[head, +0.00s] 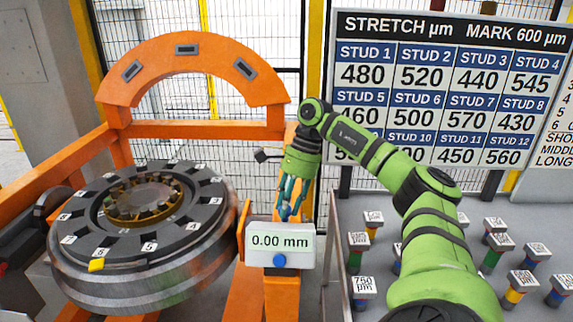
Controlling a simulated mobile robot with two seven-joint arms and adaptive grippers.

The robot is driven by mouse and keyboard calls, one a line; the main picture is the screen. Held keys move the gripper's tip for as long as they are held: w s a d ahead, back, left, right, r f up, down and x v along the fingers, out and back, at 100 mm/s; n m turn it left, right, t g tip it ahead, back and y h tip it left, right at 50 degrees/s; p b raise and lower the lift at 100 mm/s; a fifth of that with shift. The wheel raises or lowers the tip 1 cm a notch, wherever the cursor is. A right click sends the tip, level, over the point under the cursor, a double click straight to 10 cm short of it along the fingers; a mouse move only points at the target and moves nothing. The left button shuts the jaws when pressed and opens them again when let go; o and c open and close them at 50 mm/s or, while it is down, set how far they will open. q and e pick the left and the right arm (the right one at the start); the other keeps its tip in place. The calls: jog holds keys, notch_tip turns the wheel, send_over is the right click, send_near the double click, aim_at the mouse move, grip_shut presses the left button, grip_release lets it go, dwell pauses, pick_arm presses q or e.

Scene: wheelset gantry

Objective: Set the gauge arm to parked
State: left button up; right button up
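The gauge's white display box (280,246) reads 0.00 mm and has a blue round button (279,261) below the reading. It sits on an orange post in front of the wheel disc (150,215). My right gripper (288,208) points down just above and behind the box. A small blue part (284,213) shows at its fingertips; whether the fingers hold it is unclear. A small dark block (261,156) on a thin rod shows left of the gripper and may belong to the gauge arm. The gauge arm itself is not clearly seen. My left gripper is out of view.
An orange gantry arch (187,52) stands behind the disc. A stretch board (450,85) hangs at the right, partly covered by my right arm. A grey table (385,300) at the lower right carries several labelled colored pieces. A mesh fence stands behind.

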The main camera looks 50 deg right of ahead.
jog(key=o, duration=0.3)
jog(key=shift+s, duration=0.15)
jog(key=shift+s+r, duration=0.15)
jog(key=shift+d, duration=0.1)
jog(key=shift+d+r, duration=0.1)
jog(key=shift+r, duration=0.2)
jog(key=shift+v, duration=5.65)
